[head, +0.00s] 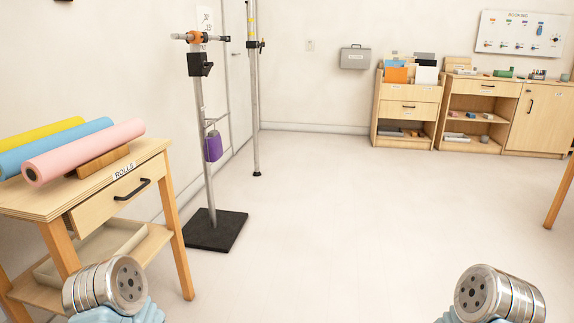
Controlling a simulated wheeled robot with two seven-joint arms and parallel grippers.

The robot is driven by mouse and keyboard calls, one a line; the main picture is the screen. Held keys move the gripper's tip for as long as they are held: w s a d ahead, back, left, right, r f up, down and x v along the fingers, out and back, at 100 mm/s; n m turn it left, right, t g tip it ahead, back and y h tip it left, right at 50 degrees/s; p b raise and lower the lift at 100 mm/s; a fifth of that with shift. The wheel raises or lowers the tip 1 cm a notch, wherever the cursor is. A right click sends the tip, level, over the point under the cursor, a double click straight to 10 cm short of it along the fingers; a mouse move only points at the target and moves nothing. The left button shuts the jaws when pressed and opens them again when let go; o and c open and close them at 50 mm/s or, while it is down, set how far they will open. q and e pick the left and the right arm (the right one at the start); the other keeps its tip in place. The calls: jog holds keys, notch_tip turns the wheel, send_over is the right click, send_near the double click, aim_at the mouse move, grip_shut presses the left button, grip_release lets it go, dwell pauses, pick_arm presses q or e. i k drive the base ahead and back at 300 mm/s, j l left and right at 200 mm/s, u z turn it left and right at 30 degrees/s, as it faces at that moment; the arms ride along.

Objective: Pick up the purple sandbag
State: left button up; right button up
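The purple sandbag (213,147) is small and hangs on the upright pole of a stand (203,112), about midway up, at the left of the head view. The stand has a square black base (229,235) on the floor and an orange clamp at its top. No fingers of either gripper can be seen. Both arms are well apart from the sandbag.
A wooden table (160,150) with pink, blue and yellow rolls stands at the left, close to the stand. A second pole (254,100) stands behind. Wooden cabinets (485,88) line the back right wall. A table leg (560,195) shows at the right edge. The middle floor is clear.

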aim_at(213, 147)
jog(key=i+l, duration=0.2)
jog(key=i, duration=0.85)
jog(key=i+l+z, duration=0.15)
jog(key=i, duration=0.95)
